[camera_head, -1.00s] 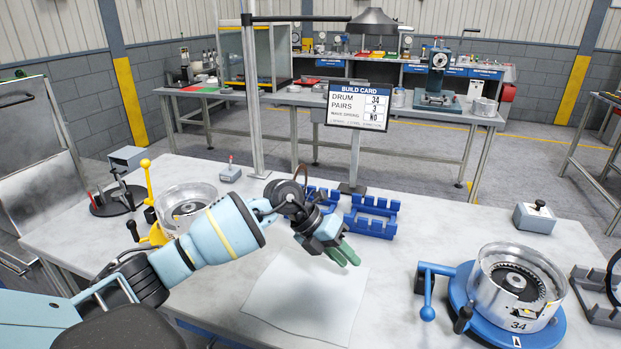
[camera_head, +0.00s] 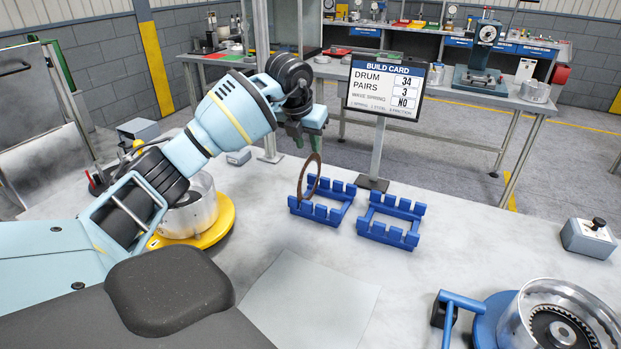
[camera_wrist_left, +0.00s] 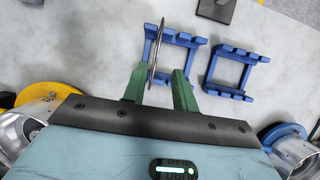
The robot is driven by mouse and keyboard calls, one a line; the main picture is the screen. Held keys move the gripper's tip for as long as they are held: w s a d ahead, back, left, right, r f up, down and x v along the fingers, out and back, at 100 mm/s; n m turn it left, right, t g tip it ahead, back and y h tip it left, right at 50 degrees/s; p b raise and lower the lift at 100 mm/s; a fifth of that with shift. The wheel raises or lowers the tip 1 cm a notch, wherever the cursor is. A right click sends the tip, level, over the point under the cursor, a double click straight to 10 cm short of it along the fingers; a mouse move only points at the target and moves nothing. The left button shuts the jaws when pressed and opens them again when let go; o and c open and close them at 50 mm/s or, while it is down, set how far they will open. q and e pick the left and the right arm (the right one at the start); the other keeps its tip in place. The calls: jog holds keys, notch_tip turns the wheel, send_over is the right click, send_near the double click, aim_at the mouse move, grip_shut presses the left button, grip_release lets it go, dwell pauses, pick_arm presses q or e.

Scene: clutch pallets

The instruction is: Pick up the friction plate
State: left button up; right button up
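The friction plate (camera_head: 310,178) is a thin brown ring standing upright in the left blue rack (camera_head: 335,215). My left gripper (camera_head: 300,138) is just above the ring's top in the head view. In the left wrist view my left gripper (camera_wrist_left: 160,80) has its two green fingers apart. The plate (camera_wrist_left: 155,52) shows there nearly edge-on, in line with the gap and close to the left finger. I cannot tell whether they touch. The ring's lower edge is down in the rack. My right gripper is not in view.
A second blue rack (camera_head: 390,235) stands empty to the right. The build card (camera_head: 387,90) stands on a post behind the racks. A drum on a yellow base (camera_head: 225,225) is at left, a drum on a blue base (camera_head: 490,320) at lower right. A pale sheet (camera_head: 310,300) lies in front.

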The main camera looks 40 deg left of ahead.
aim_at(310, 156)
pick_arm(q)
jog(key=shift+a+x, duration=0.15)
jog(key=shift+x, duration=1.5)
jog(key=shift+a+x, duration=0.15)
jog(key=shift+x, duration=1.5)
jog(key=shift+r, duration=0.1)
grip_shut()
